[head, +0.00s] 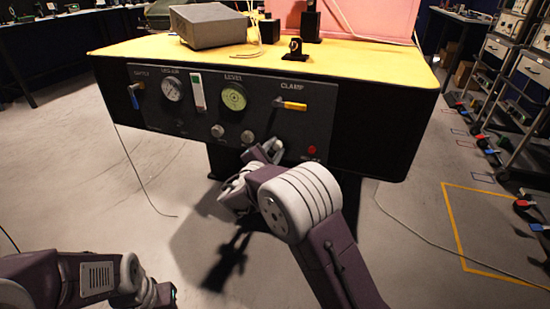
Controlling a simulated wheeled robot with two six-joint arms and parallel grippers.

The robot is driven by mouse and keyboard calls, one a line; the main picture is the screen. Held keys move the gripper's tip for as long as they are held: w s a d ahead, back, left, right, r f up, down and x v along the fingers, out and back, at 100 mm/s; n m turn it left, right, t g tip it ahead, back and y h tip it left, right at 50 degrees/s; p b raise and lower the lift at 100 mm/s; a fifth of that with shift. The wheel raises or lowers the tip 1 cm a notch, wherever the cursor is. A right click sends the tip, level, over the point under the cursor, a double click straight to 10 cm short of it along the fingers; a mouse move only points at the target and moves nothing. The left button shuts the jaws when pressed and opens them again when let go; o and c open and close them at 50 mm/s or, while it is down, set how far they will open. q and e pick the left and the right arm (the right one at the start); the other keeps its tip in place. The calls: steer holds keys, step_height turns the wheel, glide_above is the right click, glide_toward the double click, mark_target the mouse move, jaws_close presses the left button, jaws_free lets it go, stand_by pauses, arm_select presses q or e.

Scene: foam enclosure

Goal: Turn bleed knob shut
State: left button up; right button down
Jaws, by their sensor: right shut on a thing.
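My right gripper (273,147) is up against the lower part of the black control panel (185,118), left of a red button (311,149). It is shut on a small knob, taken to be the bleed knob, which the jaws and wrist mostly hide. Two round grey knobs sit to the left on the panel, a left one (217,131) and a middle one (247,136). The label under the held knob is too covered to read. My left gripper (165,295) is low at the bottom left, far from the panel; its jaws cannot be made out.
The panel also has a blue-handled lever (134,98), a pressure gauge (172,90), a green level dial (233,97) and a yellow clamp handle (294,106). A grey box (208,26) stands on the yellow tabletop (375,62). Cables lie on the open floor.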

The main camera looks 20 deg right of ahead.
steer(key=shift+f+m+b, duration=0.2)
steer(key=shift+m+b, duration=0.9)
steer(key=shift+b, duration=0.4)
steer(key=c, duration=1.1)
jaws_free()
steer(key=shift+r, duration=0.1)
